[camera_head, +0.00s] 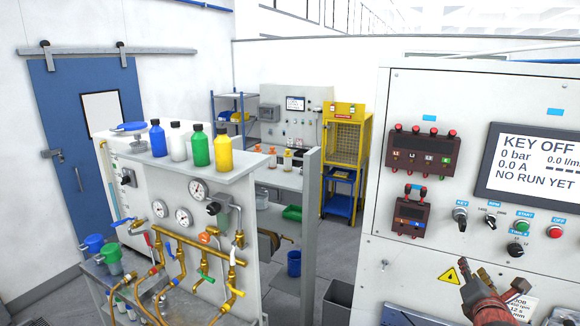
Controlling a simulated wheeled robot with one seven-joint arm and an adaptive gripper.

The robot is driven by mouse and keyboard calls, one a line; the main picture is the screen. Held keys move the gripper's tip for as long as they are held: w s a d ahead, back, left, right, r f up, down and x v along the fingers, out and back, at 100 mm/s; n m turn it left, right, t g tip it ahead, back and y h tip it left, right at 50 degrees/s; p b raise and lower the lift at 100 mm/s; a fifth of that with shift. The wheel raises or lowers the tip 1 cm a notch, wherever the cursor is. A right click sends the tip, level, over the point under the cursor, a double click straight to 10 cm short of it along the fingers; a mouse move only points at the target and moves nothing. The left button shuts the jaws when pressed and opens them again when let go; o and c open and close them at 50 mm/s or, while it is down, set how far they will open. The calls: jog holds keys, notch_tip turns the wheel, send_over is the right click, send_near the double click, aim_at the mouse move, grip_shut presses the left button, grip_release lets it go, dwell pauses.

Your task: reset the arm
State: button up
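My gripper (482,283) shows at the bottom right, low in front of the grey control panel (415,268). I see nothing clearly held.
The panel carries a display (535,162) reading "KEY OFF", a key switch (460,215), a green button (522,226) and a red button (555,231). Left stands a bench with brass pipes (180,245), gauges and several bottles (200,147). A yellow cage (345,145) stands behind; some floor between is clear.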

jog(key=s+a+f+m+g+y+b, duration=0.2)
jog(key=s+a+f+m+g+b, duration=0.35)
jog(key=s+f+m, duration=0.8)
jog(key=s+a+f+m+g+y+b, duration=0.1)
jog(key=s+a+f+m+b, duration=0.2)
jog(key=a, duration=0.5)
jog(key=s+a+f+m+g+y+b, duration=0.1)
jog(key=s+a+f+m+b, duration=0.3)
jog(key=a+b, duration=0.4)
jog(key=s+a+f+m+g+y+b, duration=0.1)
jog(key=s+a+f+m+y+b, duration=0.1)
jog(key=s+a+f+b, duration=0.3)
jog(key=a+f+m+b, duration=0.1)
jog(key=a+f+b, duration=0.1)
jog(key=a+b, duration=0.1)
jog(key=shift+s+a+f+y, duration=0.25)
jog(key=shift+a+f+y, duration=0.05)
jog(key=shift+y, duration=0.1)
